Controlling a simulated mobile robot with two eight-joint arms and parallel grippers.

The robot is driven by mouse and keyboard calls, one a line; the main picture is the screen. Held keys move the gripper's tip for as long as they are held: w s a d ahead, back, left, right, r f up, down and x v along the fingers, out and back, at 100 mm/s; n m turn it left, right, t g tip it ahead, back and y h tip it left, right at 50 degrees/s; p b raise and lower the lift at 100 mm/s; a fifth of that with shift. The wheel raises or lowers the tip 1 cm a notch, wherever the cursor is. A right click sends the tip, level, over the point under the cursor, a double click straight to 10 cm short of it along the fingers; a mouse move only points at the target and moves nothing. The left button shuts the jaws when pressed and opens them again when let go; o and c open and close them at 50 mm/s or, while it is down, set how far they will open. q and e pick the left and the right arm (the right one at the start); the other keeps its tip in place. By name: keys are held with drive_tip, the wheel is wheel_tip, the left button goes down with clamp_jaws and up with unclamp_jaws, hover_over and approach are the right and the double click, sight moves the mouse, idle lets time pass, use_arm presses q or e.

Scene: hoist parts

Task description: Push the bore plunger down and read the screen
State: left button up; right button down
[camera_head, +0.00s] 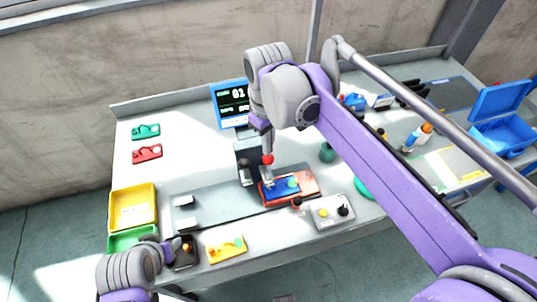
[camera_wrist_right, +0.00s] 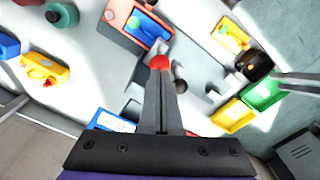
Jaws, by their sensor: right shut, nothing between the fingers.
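The red knob of the bore plunger (camera_head: 267,160) stands over a red-orange fixture (camera_head: 309,186) with a blue part (camera_head: 284,188) in it. My right gripper (camera_head: 267,151) is shut and empty, pointing down, its tips right at the knob. In the right wrist view the knob (camera_wrist_right: 159,62) shows just past the closed fingertips (camera_wrist_right: 161,76); I cannot tell whether they touch. The blue-framed screen (camera_head: 232,103) is lit behind the fixture, with pale characters, large ones looking like "01"; the rest is too small to read. My left gripper (camera_head: 174,244) is at lower left, its fingers unclear.
A black box with an orange knob (camera_head: 186,250) is beside my left gripper. Yellow (camera_head: 154,207) and green (camera_head: 112,243) trays stand at the left. A yellow plate (camera_head: 227,249) and a grey control box (camera_head: 332,211) lie near the front edge. A blue toolbox (camera_head: 503,135) is at right.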

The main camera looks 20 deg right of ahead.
sight(269, 159)
drive_tip(key=shift+f+b, duration=1.45)
drive_tip(key=shift+f, duration=1.4)
use_arm(q)
drive_tip(key=f, duration=0.2)
drive_tip(key=s+f, duration=0.1)
drive_tip(key=shift+s+f, duration=0.15)
drive_tip(key=shift+f, duration=0.25)
use_arm(e)
drive_tip(key=shift+s, duration=0.1)
drive_tip(key=r+p, duration=0.2)
drive_tip(key=r, duration=0.1)
drive_tip(key=r+p, duration=0.2)
drive_tip(key=r, duration=0.1)
drive_tip(key=shift+w+r, duration=0.2)
drive_tip(key=shift+r, duration=0.1)
use_arm(q)
drive_tip(key=r, duration=0.1)
drive_tip(key=w+r, duration=0.1)
drive_tip(key=r, duration=0.1)
drive_tip(key=w+r, duration=0.1)
drive_tip(key=r, duration=0.1)
drive_tip(key=shift+r, duration=0.1)
use_arm(e)
drive_tip(key=shift+f, duration=0.1)
use_arm(q)
drive_tip(key=shift+s, duration=0.2)
use_arm(e)
drive_tip(key=shift+s, duration=0.2)
